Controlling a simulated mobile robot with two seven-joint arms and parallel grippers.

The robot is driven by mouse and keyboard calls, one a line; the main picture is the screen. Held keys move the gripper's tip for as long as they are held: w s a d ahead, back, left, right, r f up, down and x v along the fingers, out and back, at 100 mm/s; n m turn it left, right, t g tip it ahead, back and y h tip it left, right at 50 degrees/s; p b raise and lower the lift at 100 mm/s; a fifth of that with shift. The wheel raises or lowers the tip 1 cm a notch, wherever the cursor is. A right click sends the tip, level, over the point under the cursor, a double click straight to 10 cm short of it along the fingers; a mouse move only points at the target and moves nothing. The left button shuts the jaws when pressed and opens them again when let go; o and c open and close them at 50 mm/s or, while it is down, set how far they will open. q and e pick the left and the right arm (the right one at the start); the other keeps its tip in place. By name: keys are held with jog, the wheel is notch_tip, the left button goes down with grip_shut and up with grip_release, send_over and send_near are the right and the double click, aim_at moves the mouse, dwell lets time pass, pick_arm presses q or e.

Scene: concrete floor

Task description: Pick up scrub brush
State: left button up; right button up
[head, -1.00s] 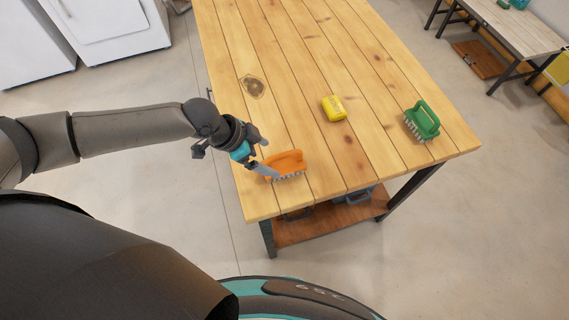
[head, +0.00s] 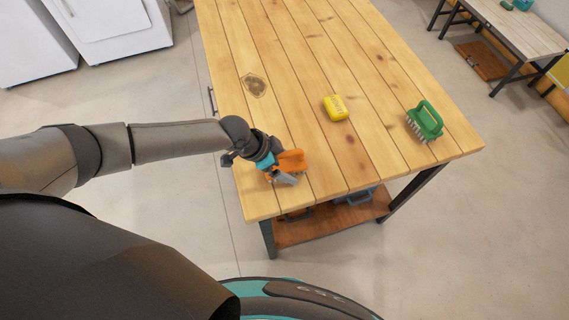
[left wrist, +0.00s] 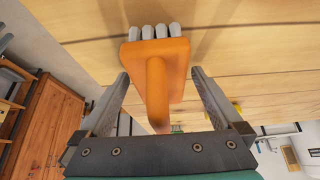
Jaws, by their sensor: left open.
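An orange scrub brush (head: 292,160) lies bristles down near the left front corner of the wooden table. It also shows in the left wrist view (left wrist: 156,56), with its handle between my fingers. My left gripper (head: 285,172) is open around the brush handle, with a finger on either side and gaps to the handle. It partly hides the brush in the head view. A green scrub brush (head: 425,121) sits near the table's right edge. My right gripper is not in view.
The wooden table (head: 300,90) also bears a yellow block-like item (head: 335,108) between the brushes. Its surface is otherwise mostly clear. A lower shelf (head: 330,220) holds dark items. Another table (head: 520,30) stands at the upper right, and white appliances (head: 110,30) at the upper left.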

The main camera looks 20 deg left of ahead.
pick_arm(q)
jog(key=c, duration=1.5)
jog(key=shift+o, duration=0.2)
jog(key=shift+r, duration=0.15)
